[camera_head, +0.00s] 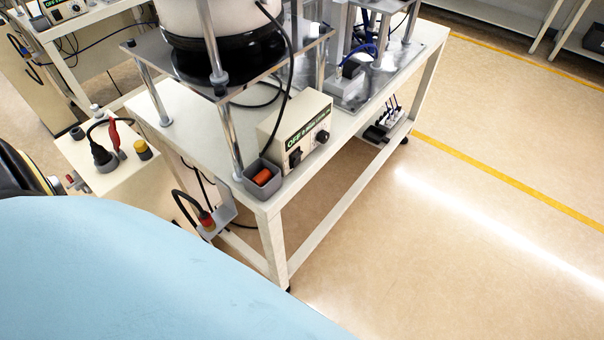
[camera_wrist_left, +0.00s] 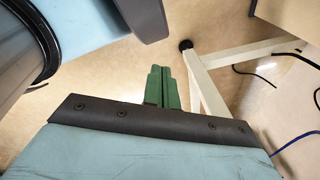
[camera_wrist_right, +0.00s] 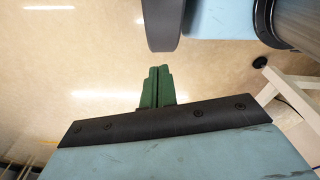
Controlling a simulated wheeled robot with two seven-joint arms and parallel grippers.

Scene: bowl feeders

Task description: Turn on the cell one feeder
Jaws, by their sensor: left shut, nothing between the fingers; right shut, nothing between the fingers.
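A beige feeder control box (camera_head: 297,130) with a green label reading OFF stands on the near end of the white table (camera_head: 205,135). Its front has a black switch (camera_head: 294,158) and a round black knob (camera_head: 322,136). The bowl feeder (camera_head: 222,50) stands on a metal platform behind it. I cannot read which cell this is. My left gripper (camera_wrist_left: 163,72) shows green fingers shut and empty, near a white table leg in the left wrist view. My right gripper (camera_wrist_right: 158,72) is shut and empty above bare floor. Neither gripper shows in the head view.
A second control box (camera_head: 62,10) is at the far left. Floor (camera_head: 450,240) to the right is clear.

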